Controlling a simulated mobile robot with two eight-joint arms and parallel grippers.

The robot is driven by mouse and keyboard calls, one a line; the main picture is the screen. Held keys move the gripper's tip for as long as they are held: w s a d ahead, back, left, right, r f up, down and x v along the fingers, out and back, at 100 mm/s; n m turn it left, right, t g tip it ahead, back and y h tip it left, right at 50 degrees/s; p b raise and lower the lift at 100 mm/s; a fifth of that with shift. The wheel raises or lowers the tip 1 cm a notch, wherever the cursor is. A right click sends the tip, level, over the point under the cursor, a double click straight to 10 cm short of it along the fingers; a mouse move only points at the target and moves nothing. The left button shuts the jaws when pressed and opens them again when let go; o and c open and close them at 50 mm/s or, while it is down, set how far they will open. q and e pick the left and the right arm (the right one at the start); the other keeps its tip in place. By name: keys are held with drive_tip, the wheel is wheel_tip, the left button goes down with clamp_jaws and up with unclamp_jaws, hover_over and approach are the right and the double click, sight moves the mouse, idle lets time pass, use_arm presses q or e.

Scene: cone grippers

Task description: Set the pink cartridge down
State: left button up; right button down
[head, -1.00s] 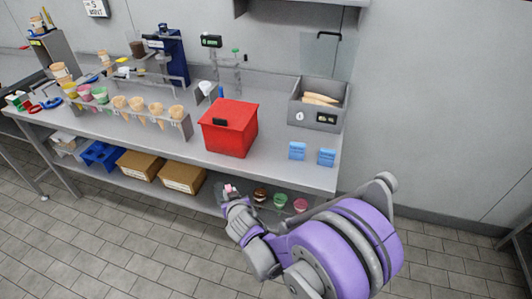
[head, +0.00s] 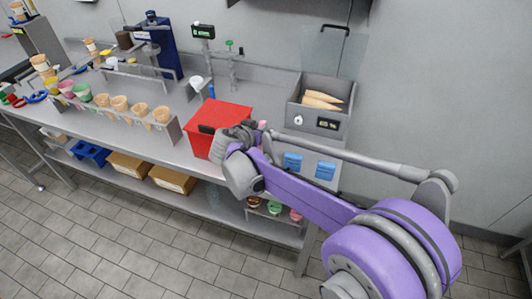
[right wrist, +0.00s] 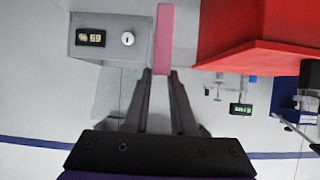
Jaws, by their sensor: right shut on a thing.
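The pink cartridge (right wrist: 164,35) is a flat pink bar held upright between the fingertips of my right gripper (right wrist: 160,76) in the right wrist view. In the head view my right gripper (head: 246,132) is over the steel counter (head: 172,153), just right of the red box, and only a small pink bit of the cartridge (head: 263,125) shows beside it. The gripper hides most of the cartridge there, and I cannot tell whether it touches the counter. My left gripper is not in view.
The red box (head: 217,117) stands close on the left. A grey bin (head: 315,118) with cones is behind to the right. Two blue packs (head: 325,170) lie at the right front. A cone rack (head: 174,131) stands further left.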

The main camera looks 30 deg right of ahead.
drive_tip(key=shift+w+d+f, duration=0.1)
drive_tip(key=shift+w+d, duration=0.05)
drive_tip(key=f, duration=0.5)
drive_tip(key=shift+a+b, duration=0.2)
drive_tip(key=shift+b, duration=0.15)
drive_tip(key=shift+f, duration=2.3)
drive_tip(key=c, duration=0.7)
unclamp_jaws()
drive_tip(key=shift+d, duration=0.1)
drive_tip(key=shift+c, duration=0.2)
